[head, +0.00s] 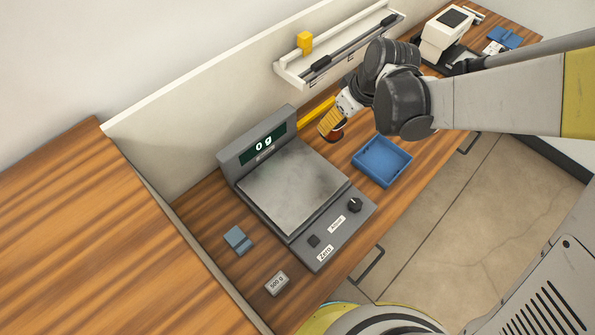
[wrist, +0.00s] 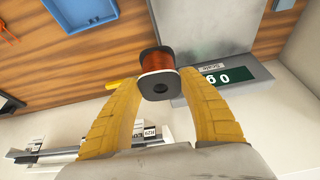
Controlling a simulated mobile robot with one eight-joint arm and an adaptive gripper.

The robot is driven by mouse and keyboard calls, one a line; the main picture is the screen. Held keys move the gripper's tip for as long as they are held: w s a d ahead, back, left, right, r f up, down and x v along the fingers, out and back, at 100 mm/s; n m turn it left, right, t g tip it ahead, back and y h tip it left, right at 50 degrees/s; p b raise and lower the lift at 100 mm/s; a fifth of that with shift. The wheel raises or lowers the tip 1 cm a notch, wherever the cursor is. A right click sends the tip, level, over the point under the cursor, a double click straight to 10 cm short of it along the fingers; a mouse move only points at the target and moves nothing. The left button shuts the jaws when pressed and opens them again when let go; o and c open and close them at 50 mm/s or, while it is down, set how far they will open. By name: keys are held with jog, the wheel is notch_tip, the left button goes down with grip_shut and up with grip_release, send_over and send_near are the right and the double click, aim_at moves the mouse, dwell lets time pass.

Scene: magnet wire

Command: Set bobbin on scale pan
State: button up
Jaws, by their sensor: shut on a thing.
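The bobbin (wrist: 158,70), wound with copper-brown wire between dark and pale square flanges, is held between the yellow fingers of my gripper (wrist: 157,82) in the wrist view. In the head view my gripper (head: 333,124) is beyond the right far corner of the scale, and the bobbin (head: 337,134) shows only as a small dark brown part below the fingers. The grey scale (head: 315,232) has a bare, empty metal pan (head: 290,187). Its display (head: 264,147) reads 0 g. The bobbin is apart from the pan.
A blue tray (head: 382,160) lies right of the scale. A blue-grey block (head: 238,240) and a 500 g weight (head: 277,284) sit on the near left bench. A white rail (head: 340,58) with a yellow piece (head: 305,41) runs along the back panel. A yellow bar (head: 316,113) lies behind my gripper.

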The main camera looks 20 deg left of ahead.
jog(key=shift+n, duration=0.4)
jog(key=s+a+f+b, duration=0.1)
jog(key=s+a+f, duration=0.1)
jog(key=s, duration=0.1)
jog(key=s+a+f+b, duration=0.2)
jog(key=s+a, duration=0.1)
jog(key=s, duration=0.1)
jog(key=s+a+f+b, duration=0.1)
jog(key=s+a+f, duration=0.1)
jog(key=s+f, duration=0.1)
jog(key=shift+s+a+f, duration=0.1)
jog(key=shift+s+a, duration=0.1)
jog(key=shift+a, duration=0.1)
jog(key=shift+f+b, duration=1.15)
jog(key=shift+f, duration=0.75)
jog(key=shift+f, duration=0.2)
jog(key=o, duration=1.4)
jog(key=shift+r, duration=0.1)
